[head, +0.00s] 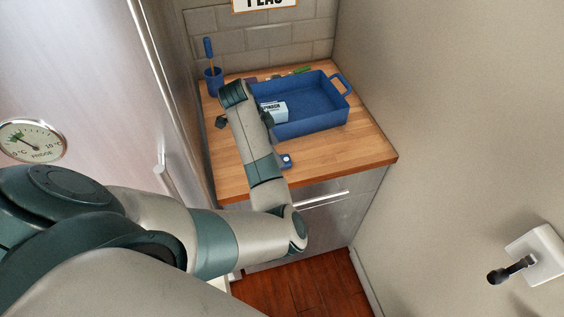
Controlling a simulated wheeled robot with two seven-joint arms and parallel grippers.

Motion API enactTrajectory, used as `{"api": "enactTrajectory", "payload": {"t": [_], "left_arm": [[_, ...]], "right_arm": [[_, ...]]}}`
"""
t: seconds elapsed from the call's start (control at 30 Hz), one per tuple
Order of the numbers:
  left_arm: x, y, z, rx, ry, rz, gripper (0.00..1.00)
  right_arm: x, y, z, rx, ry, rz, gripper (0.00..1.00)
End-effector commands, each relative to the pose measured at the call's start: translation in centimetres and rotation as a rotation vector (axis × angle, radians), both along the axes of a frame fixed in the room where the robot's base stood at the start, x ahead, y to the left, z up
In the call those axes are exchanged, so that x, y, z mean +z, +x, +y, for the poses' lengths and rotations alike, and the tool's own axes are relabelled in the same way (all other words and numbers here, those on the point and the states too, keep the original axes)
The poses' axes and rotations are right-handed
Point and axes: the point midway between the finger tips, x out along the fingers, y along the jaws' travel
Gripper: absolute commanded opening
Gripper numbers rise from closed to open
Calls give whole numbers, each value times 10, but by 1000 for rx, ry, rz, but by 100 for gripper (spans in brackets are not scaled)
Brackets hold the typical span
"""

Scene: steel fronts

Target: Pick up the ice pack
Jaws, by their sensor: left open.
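A pale blue block with dark lettering, which looks like the ice pack (274,112), shows at the left side of the blue tray (318,127) on the wooden counter. Its left part is hidden behind my left arm. My left gripper (244,121) is at the tray's left end, mostly hidden behind my own forearm. Dark finger parts show on both sides of the forearm, the right one close to the ice pack. The gripper is open; whether it touches the pack I cannot tell. My right gripper is out of view.
A blue cup (214,82) with a blue-handled tool stands at the back left. A small blue item (286,161) lies near the counter's front edge (345,170). A steel fridge (95,80) stands left, a plain wall right. The counter's front right is clear.

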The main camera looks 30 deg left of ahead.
Motion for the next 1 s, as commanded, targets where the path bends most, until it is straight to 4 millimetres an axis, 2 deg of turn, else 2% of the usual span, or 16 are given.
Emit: {"api": "enactTrajectory", "payload": {"t": [0.07, 0.2, 0.43, 0.93, 1.0], "left_arm": [[-12, 2, -2, 0, -1, 1, 62], [-19, 5, -7, 0, -5, 2, 62], [-42, 11, -11, 0, -2, 2, 62], [-44, 11, -11, 0, -1, 1, 62], [-44, 11, -11, 0, -1, 1, 46]], "right_arm": [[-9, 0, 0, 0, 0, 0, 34], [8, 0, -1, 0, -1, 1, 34], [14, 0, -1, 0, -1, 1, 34], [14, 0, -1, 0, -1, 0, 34], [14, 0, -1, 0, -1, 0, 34]]}}
